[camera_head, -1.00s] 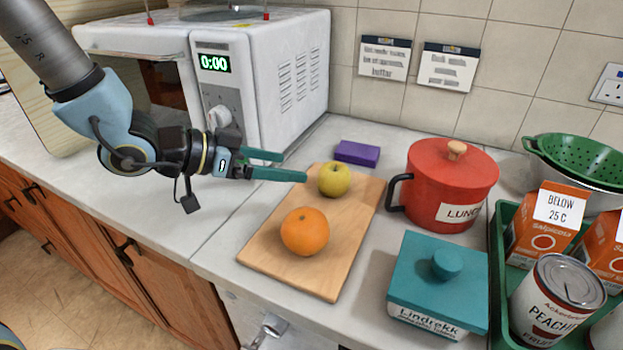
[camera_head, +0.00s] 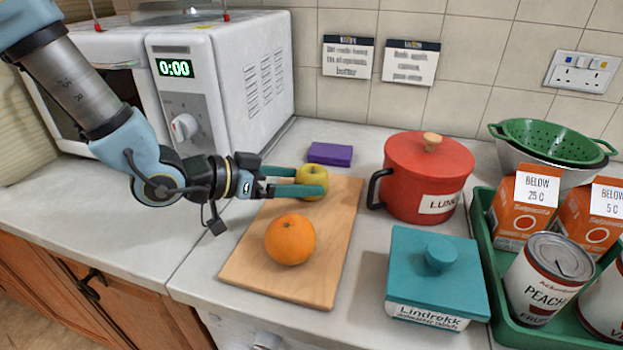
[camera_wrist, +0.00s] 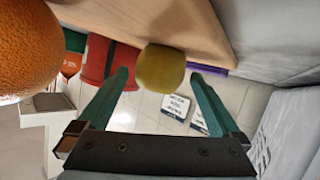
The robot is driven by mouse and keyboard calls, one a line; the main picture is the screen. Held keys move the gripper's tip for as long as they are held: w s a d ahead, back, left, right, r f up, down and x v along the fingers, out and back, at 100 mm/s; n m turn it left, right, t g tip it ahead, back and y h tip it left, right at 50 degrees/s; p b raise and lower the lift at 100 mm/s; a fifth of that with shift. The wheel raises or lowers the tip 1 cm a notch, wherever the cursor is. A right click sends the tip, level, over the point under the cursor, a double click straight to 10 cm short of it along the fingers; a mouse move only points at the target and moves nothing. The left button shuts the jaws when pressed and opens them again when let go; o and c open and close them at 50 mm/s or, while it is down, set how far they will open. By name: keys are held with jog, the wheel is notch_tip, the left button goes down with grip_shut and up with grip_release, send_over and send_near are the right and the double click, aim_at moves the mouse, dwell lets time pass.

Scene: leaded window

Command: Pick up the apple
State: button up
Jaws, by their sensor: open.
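The yellow-green apple (camera_head: 311,179) sits at the far end of the wooden chopping board (camera_head: 334,243). My gripper (camera_head: 312,180) is open, its green fingers reaching in from the left at the apple, with the near finger covering part of it in the head view. In the wrist view the apple (camera_wrist: 160,70) shows just beyond and between the two open fingertips (camera_wrist: 160,80). Nothing is held. Whether a finger touches the apple I cannot tell.
An orange (camera_head: 290,240) lies nearer on the board. A purple block (camera_head: 330,153) is behind it, a red pot (camera_head: 425,178) and a teal-lidded box (camera_head: 437,275) to the right. A white microwave (camera_head: 240,85) stands at the left. A green tray (camera_head: 484,225) holds cartons and cans.

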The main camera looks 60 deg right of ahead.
jog(key=shift+x, duration=1)
jog(key=c, duration=1.3)
